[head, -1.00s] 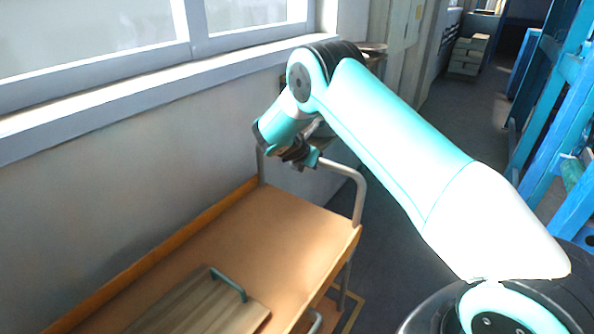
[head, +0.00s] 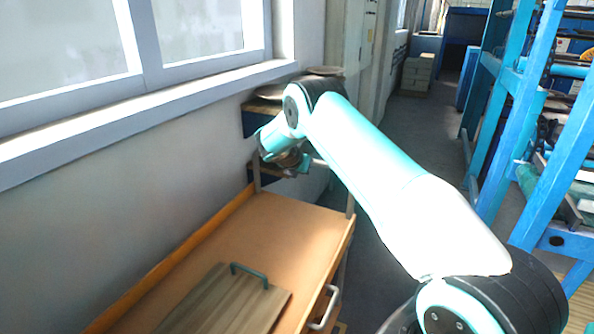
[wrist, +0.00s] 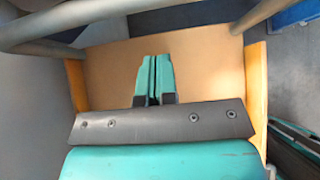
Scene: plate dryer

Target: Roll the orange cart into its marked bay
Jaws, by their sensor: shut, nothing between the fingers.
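The orange cart (head: 285,235) stands along the wall, its flat top filling the lower middle of the head view. A grey tube handle (head: 350,200) rises at its far end, partly hidden by my arm. My gripper (head: 303,168) is at that far end, by the handle. In the wrist view my gripper (wrist: 154,75) is shut with nothing between its fingers, over the cart's orange top (wrist: 105,70). Grey handle tubes (wrist: 262,12) cross the top of that view, apart from the fingertips. I cannot make out the marked bay.
A wooden board (head: 225,305) with a green handle lies on the cart. A dark wall shelf (head: 262,118) with plates is beyond the handle. A blue rack (head: 520,110) stands at right. Open floor (head: 415,130) runs between wall and rack, with stacked boxes (head: 415,75) far off.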

